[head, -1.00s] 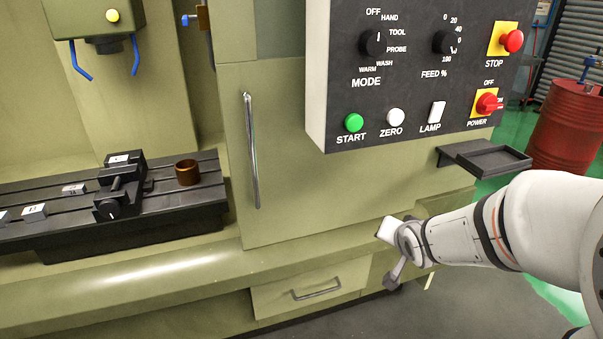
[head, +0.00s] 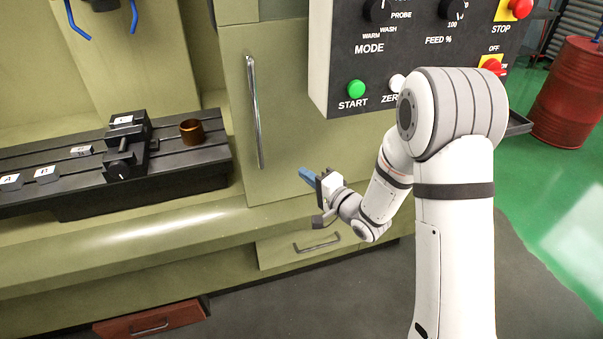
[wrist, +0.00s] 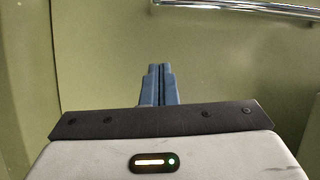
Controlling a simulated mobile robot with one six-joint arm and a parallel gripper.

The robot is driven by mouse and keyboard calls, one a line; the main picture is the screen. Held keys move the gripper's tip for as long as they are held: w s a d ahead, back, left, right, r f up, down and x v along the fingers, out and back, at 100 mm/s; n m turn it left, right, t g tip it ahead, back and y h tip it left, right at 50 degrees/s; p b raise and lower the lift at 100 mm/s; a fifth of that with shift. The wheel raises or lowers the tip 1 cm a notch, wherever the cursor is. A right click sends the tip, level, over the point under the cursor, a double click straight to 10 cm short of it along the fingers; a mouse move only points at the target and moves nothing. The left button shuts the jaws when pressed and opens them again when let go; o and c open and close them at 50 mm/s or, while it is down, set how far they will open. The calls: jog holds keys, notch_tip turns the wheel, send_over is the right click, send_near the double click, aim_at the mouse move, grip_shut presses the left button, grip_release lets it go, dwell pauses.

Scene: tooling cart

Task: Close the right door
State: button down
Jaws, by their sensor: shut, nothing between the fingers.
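The right door is a flat olive-green panel (head: 285,145) with a long vertical metal handle (head: 256,110) near its left edge. The machine's inside is open to view to the left of this door. My gripper (head: 306,174) is shut and empty, with blue fingers, to the lower right of the handle and apart from it. In the wrist view the blue fingers (wrist: 159,72) lie together and point at the green panel (wrist: 110,55). The handle (wrist: 240,8) crosses the top right there.
A black control panel (head: 330,75) with a green START button overhangs the door's upper right. A machine table (head: 185,170) with a vise (head: 125,150) and a brown ring (head: 192,132) is at left. A drawer handle (head: 317,243) is below. A red barrel (head: 570,95) stands far right.

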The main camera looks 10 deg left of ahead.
jog(key=w+a+p, duration=0.2)
jog(key=a+p, duration=0.1)
jog(key=a, duration=0.6)
jog(key=shift+a+f, duration=0.15)
jog(key=shift+f, duration=0.2)
jog(key=shift+w, duration=0.1)
